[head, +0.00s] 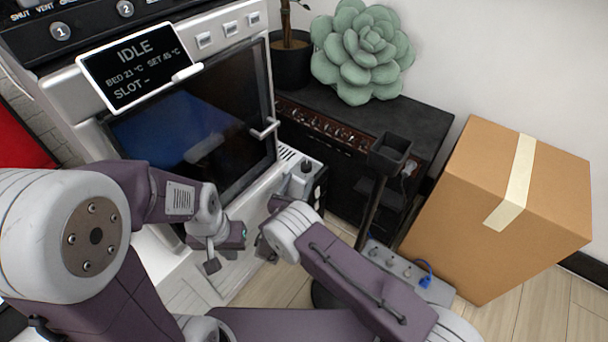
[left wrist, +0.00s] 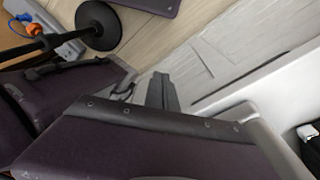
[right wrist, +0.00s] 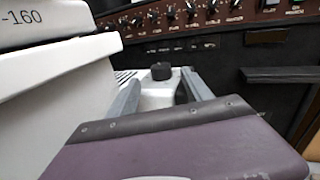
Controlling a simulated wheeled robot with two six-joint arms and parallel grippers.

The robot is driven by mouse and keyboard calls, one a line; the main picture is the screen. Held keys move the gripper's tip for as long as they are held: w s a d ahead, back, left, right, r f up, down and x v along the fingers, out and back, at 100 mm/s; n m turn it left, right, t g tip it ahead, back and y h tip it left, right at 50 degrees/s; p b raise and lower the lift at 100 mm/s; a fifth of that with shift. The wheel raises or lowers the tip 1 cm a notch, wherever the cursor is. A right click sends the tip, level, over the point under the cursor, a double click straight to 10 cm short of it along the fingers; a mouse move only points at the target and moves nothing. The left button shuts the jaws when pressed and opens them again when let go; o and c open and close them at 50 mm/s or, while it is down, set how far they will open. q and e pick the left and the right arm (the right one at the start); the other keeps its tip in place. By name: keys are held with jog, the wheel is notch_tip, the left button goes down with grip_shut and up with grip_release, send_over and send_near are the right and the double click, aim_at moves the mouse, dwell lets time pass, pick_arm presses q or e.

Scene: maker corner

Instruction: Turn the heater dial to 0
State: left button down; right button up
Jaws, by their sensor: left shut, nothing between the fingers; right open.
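A black dial (right wrist: 161,71) stands on top of a small white unit (right wrist: 158,96) in the right wrist view. What looks like the same dial (head: 306,166) shows in the head view, beside the printer-like machine. Its marks and setting are too small to read. My right gripper (head: 268,228) is open and empty; in the right wrist view its fingers (right wrist: 161,80) appear on either side of the dial, which lies beyond them. My left gripper (head: 226,250) is shut and empty in front of the machine; its closed fingers (left wrist: 162,90) show in the left wrist view.
A black cabinet (head: 425,120), a dark stand (head: 388,155), a power strip (head: 408,272) and a cardboard box (head: 505,200) are to the right.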

aim_at(307, 169)
jog(key=b+x, duration=0.2)
jog(key=x, duration=0.2)
jog(key=shift+w+d+f, duration=0.15)
jog(key=shift+w+f, duration=0.05)
jog(key=shift+w, duration=0.2)
jog(key=shift+w+d+r, duration=0.1)
jog(key=shift+w+r, duration=0.05)
jog(key=shift+w, duration=0.25)
grip_shut()
jog(key=n+y+p, duration=0.2)
jog(key=y+p, duration=0.1)
jog(key=d+n+y+p, duration=0.1)
jog(key=p, duration=0.1)
jog(key=shift+r+t+y, duration=0.3)
jog(key=shift+t+y, duration=0.1)
jog(key=shift+f+n+y+p, duration=0.15)
jog(key=shift+n+y+p, duration=0.3)
jog(key=shift+n+y, duration=0.3)
pick_arm(q)
notch_tip(307, 169, up, 3)
jog(key=shift+f, duration=0.1)
pick_arm(e)
jog(key=shift+f+y, duration=0.1)
jog(key=shift+y, duration=0.25)
